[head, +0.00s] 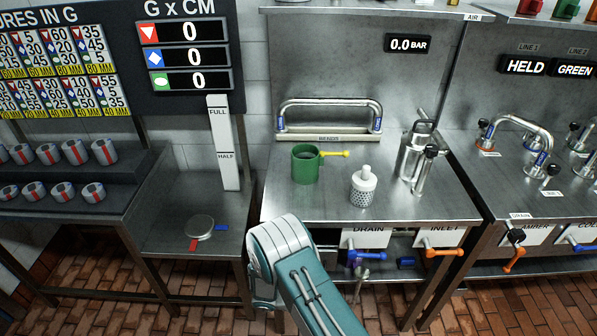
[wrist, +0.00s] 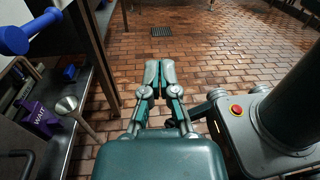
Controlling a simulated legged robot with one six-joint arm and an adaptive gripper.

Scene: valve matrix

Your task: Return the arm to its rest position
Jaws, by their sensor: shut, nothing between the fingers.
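My gripper (wrist: 159,82) shows in the wrist view with its two fingers together and nothing between them. It points out over the brick floor and touches nothing that I can see. My teal arm (head: 300,275) shows at the bottom centre of the head view, in front of the middle workbench. The gripper itself is hidden from the head view. My own body with a red button shows at the right of the wrist view.
The middle workbench (head: 375,205) holds a green cup (head: 305,168), a white perforated canister (head: 364,190) and a metal vessel (head: 415,150). Blue (head: 365,255) and orange (head: 445,252) valve handles stick out at its front. A purple WAIT box (wrist: 40,120) stands left. Brick floor (wrist: 215,50) is open ahead.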

